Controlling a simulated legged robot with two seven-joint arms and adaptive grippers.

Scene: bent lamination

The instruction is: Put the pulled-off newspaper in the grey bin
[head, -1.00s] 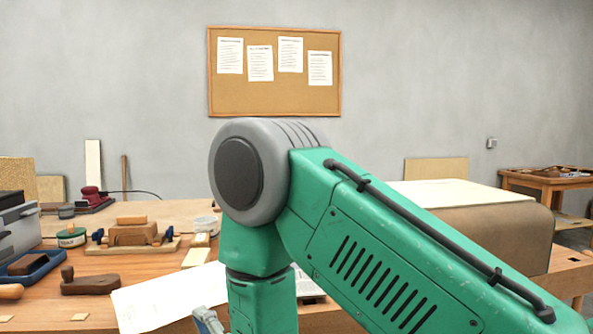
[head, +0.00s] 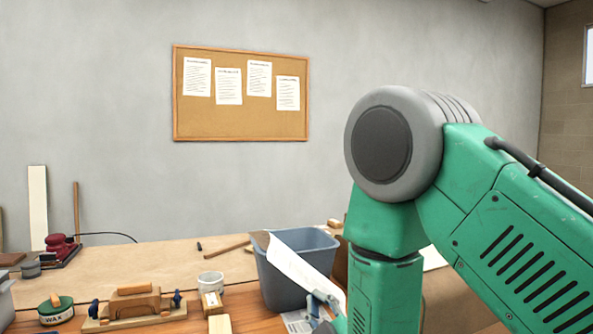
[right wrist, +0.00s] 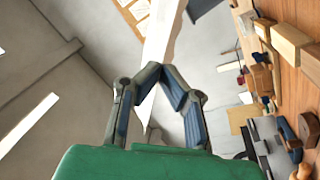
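The pulled-off newspaper is a long pale sheet (head: 297,270), slanting across the front of the grey bin (head: 280,288) in the head view. Its upper end crosses the bin's rim; I cannot tell whether any of it is inside. My right gripper (head: 321,302) is low beside the bin, partly hidden by my arm. In the right wrist view, the fingers of my right gripper (right wrist: 163,72) come together on the sheet (right wrist: 162,38), which sticks out beyond them. My left gripper is not in view.
A printed paper (head: 297,321) lies at the bin's foot. A wooden stick (head: 227,247) lies behind.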

